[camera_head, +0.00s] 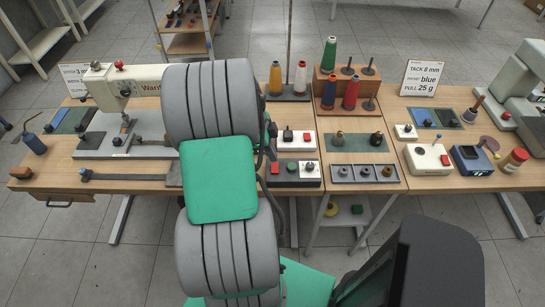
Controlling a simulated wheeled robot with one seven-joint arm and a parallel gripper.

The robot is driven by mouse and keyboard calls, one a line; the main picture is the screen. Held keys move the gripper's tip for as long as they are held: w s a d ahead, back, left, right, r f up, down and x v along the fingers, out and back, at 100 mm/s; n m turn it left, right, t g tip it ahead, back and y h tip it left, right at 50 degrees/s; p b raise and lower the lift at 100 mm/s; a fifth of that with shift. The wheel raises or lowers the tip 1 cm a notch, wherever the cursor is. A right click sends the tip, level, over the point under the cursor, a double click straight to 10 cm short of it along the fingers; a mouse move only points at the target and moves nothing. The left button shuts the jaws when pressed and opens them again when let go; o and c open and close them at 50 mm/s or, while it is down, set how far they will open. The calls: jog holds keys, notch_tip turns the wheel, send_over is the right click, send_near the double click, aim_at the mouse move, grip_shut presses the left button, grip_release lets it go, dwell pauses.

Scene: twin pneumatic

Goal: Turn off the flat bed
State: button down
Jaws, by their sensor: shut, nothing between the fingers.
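A white sewing machine with a flat grey bed (105,148) stands at the left of the table, partly behind my arm. A red knob sits on its top. Right of my arm, a white box (309,139) carries a red and a dark button. In front of it, a dark and white box (288,181) carries a red, a green and a dark control. I cannot tell which box belongs to the flat bed, or whether it is on. My arm's large grey and green links cover the middle of the view. My gripper's fingertips do not show.
Thread spools (330,54) stand on a wooden block at the back. A grey tray (341,178) lies at the front. Another white box (415,158) with a red button, a dark blue device (471,160) and a grey-green machine (522,85) are at the right. Table legs stand below.

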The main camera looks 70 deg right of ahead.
jog(key=a+b+v, duration=0.1)
jog(key=a+v, duration=0.1)
jog(key=v, duration=0.7)
jog(key=shift+s, duration=0.35)
jog(key=w+a+f+n+t, duration=0.15)
jog(key=a+n, duration=0.35)
jog(key=n, duration=0.5)
jog(key=w+a+f+n+t, duration=0.1)
jog(key=w+a+f+n, duration=0.25)
jog(key=n, duration=0.55)
jog(key=w+a+r+n+t, duration=0.1)
jog(key=w+a+r+n, duration=0.2)
jog(key=a, duration=0.6)
jog(key=w+a+r+n+t, duration=0.2)
jog(key=w+a+r+n, duration=0.1)
jog(key=a, duration=0.6)
jog(key=w+a+r+n+t+y, duration=0.1)
jog(key=w+a+r+n, duration=0.3)
jog(key=a+n, duration=0.3)
jog(key=a, duration=0.3)
jog(key=shift+w, duration=0.25)
